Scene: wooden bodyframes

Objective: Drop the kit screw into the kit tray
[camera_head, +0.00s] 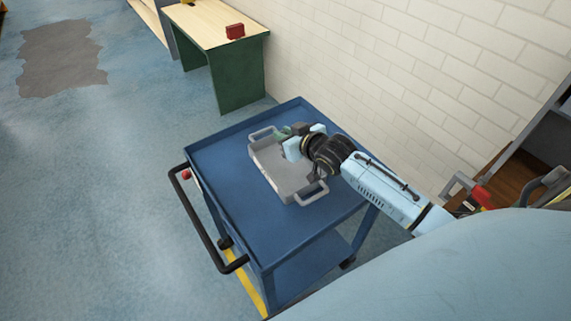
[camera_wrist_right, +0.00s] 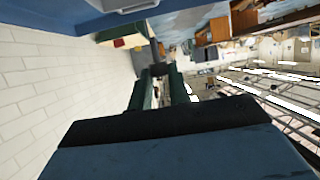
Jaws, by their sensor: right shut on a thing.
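The kit tray (camera_head: 287,185) is a shallow grey tray with a raised handle at each end, lying on the blue cart. My right gripper (camera_head: 283,133) is over the tray's far end, its green fingers pointing left. In the right wrist view, the gripper (camera_wrist_right: 159,80) is shut on a small grey piece (camera_wrist_right: 154,67) at its fingertips, which I take for the kit screw. The screw's full shape cannot be made out, and the head view does not show it clearly. My left gripper is not in view.
The blue cart (camera_head: 222,160) has a raised rim and a black push handle (camera_head: 198,222) at its left. A green bench (camera_head: 238,78) with a red box (camera_head: 235,31) stands behind it. A white brick wall (camera_head: 400,75) runs along the right.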

